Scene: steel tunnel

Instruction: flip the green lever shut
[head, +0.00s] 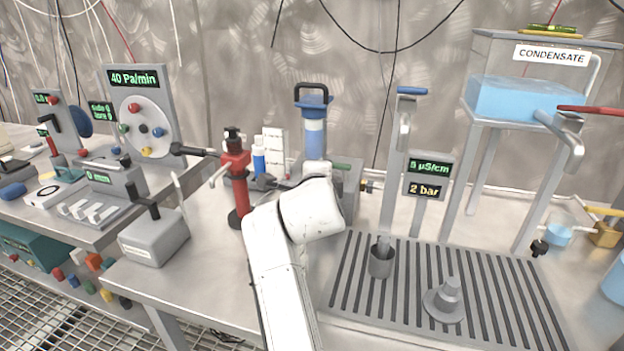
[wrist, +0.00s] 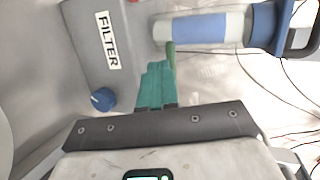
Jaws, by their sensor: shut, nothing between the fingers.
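A bit of green, likely the same lever, shows in the head view (head: 341,166) above my wrist. My gripper (wrist: 160,68) has teal fingers, closed together and empty. Their tips overlap or lie very close to the lever; I cannot tell whether they touch. The grey filter box (wrist: 100,40) carries a FILTER label and a blue knob (wrist: 102,98). In the head view my white wrist hides the fingers and part of the filter.
The filter's blue and clear cylinder (head: 315,137) rises behind my wrist. A red stand (head: 237,190) with a black-handled arm is close on the left. A tap column (head: 393,170) and slatted drain tray (head: 345,285) are on the right. Bare bench (head: 185,285) lies front left.

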